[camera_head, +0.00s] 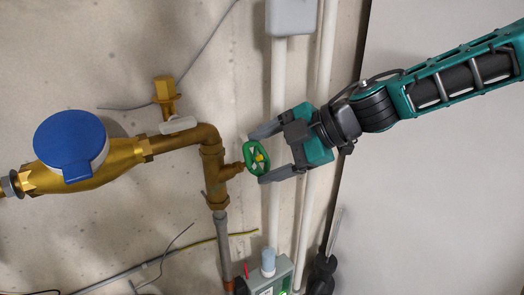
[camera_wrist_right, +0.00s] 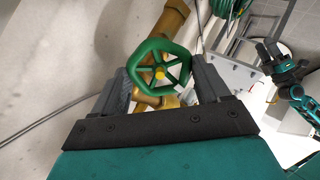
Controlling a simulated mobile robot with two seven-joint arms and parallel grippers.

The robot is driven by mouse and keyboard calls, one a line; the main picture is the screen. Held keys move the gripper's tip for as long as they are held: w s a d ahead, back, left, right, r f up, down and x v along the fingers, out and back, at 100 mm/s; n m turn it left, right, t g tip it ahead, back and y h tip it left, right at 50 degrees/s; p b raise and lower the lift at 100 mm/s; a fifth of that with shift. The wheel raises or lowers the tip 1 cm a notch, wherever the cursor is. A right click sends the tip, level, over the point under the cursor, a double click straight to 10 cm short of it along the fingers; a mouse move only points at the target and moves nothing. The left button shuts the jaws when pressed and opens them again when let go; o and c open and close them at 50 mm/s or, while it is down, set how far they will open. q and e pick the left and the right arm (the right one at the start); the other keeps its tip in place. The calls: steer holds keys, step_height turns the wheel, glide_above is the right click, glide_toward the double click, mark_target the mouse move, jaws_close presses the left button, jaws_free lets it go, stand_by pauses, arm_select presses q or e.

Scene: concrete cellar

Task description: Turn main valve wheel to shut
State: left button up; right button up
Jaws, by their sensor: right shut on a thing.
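The main valve wheel (camera_head: 251,155) is green with a yellow hub and sits on a brass side stub of the pipe. In the right wrist view the wheel (camera_wrist_right: 159,73) shows its spokes face-on, with the brass pipe behind it. My right gripper (camera_head: 258,160) comes from the right, one finger on each side of the wheel's rim, and is shut on it. My left gripper (camera_wrist_right: 268,50) shows only in the right wrist view, at the far right, away from the wheel; its jaw gap is too small to judge.
A brass water meter with a blue lid (camera_head: 70,145) is on the pipe at the left. White pipes (camera_head: 278,90) run behind my right gripper. A grey-green box (camera_head: 270,279) is below. Loose cables cross the concrete wall.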

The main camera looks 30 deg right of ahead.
steer(key=shift+r+m+p, duration=0.1)
steer(key=shift+m+p, duration=0.3)
steer(key=shift+m, duration=1.9)
steer(key=o, duration=1.1)
steer(key=shift+c, duration=0.2)
